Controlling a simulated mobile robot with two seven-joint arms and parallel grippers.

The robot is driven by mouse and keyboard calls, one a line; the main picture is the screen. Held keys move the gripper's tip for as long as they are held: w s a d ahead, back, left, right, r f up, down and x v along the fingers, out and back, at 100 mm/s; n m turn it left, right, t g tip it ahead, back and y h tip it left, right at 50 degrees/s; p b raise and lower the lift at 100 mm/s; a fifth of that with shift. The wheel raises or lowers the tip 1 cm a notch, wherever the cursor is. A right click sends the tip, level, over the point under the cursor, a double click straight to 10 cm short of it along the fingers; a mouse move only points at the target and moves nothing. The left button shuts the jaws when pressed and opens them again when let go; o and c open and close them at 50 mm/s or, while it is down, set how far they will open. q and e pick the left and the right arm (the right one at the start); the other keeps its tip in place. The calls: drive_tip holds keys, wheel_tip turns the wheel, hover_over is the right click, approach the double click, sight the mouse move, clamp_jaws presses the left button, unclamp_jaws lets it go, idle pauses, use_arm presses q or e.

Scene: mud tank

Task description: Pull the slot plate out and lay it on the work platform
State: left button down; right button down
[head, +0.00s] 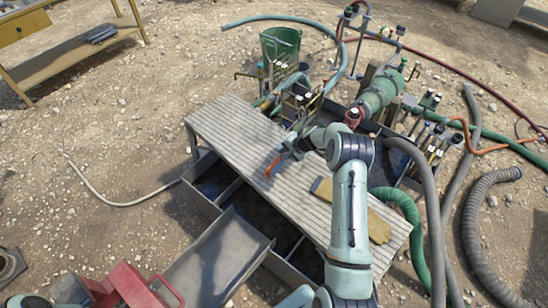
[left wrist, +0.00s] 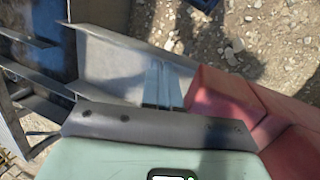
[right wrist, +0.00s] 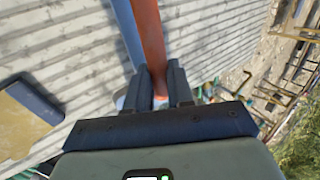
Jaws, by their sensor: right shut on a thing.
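My right gripper (right wrist: 161,88) is over the grey slatted work platform (head: 225,120). It is shut on a long orange-red bar (right wrist: 149,35), with a blue-grey strip beside it. In the head view the red end of the bar (head: 271,166) shows over the platform's middle; I cannot tell whether it touches the slats. I cannot tell whether this bar is the slot plate. My left gripper (left wrist: 163,84) is in front of a bent grey metal sheet (left wrist: 110,60), close to a red body; its jaw gap is unclear.
Pipes, valves and a green bucket (head: 280,45) stand behind. The platform's left end is bare.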

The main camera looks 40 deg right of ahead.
drive_tip(key=shift+w+d, duration=0.15)
drive_tip(key=shift+d, duration=0.1)
drive_tip(key=shift+s+f, duration=0.2)
drive_tip(key=shift+f, duration=0.65)
use_arm(q)
drive_tip(key=shift+s+f+b, duration=0.55)
drive_tip(key=shift+s+f, duration=0.15)
drive_tip(key=shift+s, duration=0.1)
use_arm(e)
drive_tip(key=shift+w+f, duration=0.1)
drive_tip(key=shift+f, duration=2.85)
use_arm(q)
drive_tip(key=shift+s+f+b, duration=0.3)
drive_tip(key=shift+s+f, duration=0.05)
drive_tip(key=shift+s, duration=0.05)
use_arm(e)
drive_tip(key=shift+f, duration=0.5)
